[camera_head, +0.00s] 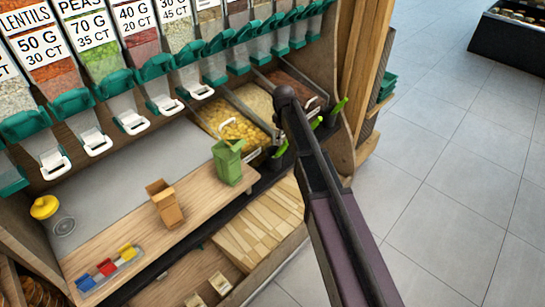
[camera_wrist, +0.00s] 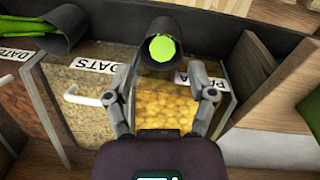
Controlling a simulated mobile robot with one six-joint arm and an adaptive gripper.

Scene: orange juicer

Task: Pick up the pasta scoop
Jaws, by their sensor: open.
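In the wrist view a bright green handle end (camera_wrist: 161,47), likely the pasta scoop's, shows in the mouth of a dark round holder (camera_wrist: 150,62). My gripper (camera_wrist: 160,82) is open and empty, with its two fingers spread below and to either side of the holder. I see no contact with the green handle. The yellow pasta bin (camera_wrist: 170,105) lies behind and between the fingers. In the head view a green handle (camera_head: 281,149) stands near the pasta bin (camera_head: 232,125); my arm partly covers this area and hides the gripper.
Another dark holder with a green handle (camera_wrist: 18,28) is at the upper left of the wrist view. More green handles (camera_head: 338,105) stand to the right in the head view. A green bag (camera_head: 228,162) and a brown bag (camera_head: 165,203) stand on the wooden counter.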

